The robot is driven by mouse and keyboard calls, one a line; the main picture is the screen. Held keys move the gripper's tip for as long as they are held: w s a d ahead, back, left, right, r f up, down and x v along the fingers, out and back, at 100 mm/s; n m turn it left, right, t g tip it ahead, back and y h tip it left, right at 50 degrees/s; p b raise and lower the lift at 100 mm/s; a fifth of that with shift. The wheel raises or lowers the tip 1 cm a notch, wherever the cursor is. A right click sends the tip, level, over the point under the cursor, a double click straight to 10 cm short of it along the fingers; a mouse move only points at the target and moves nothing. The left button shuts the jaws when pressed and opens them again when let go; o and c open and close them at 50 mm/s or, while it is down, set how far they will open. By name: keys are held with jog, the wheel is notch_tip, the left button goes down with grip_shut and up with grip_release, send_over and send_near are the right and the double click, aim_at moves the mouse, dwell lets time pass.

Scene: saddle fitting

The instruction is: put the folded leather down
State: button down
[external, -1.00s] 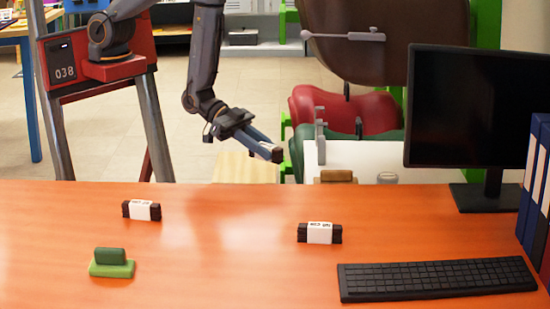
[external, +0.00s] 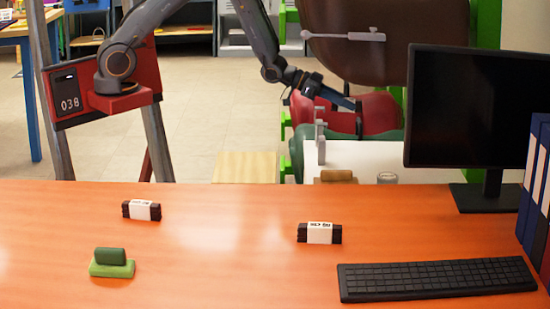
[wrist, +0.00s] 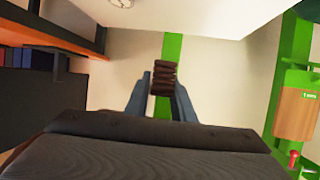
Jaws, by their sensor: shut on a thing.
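My gripper (wrist: 160,90) is shut on the folded leather (wrist: 165,78), a dark brown stack of layers held between the two blue fingertips. In the external view my gripper (external: 345,102) is raised in front of the red saddle-shaped piece, beyond the table; the leather is barely visible there. Two similar dark brown folded bundles with white paper bands lie on the orange table (external: 220,270): one bundle at the left (external: 141,210) and one bundle near the middle (external: 319,233). Both are well apart from my gripper.
A green two-part block (external: 111,263) sits at the table's front left. A black keyboard (external: 437,279), a monitor (external: 475,110) and blue binders (external: 537,190) fill the right side. A white surface (external: 360,158) with a metal tool (external: 321,140) and a jar (external: 387,178) stands behind the table.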

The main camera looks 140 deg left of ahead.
jog(key=s+a+r+n+g+y+b, duration=0.1)
jog(key=s+a+r+n+y+b, duration=0.1)
jog(key=s+a, duration=0.95)
send_over(339, 154)
notch_tip(339, 154, down, 10)
jog(key=shift+f, duration=5.45)
jog(key=shift+f, duration=0.5)
jog(key=shift+f, duration=0.1)
jog(key=c, duration=1.5)
grip_release()
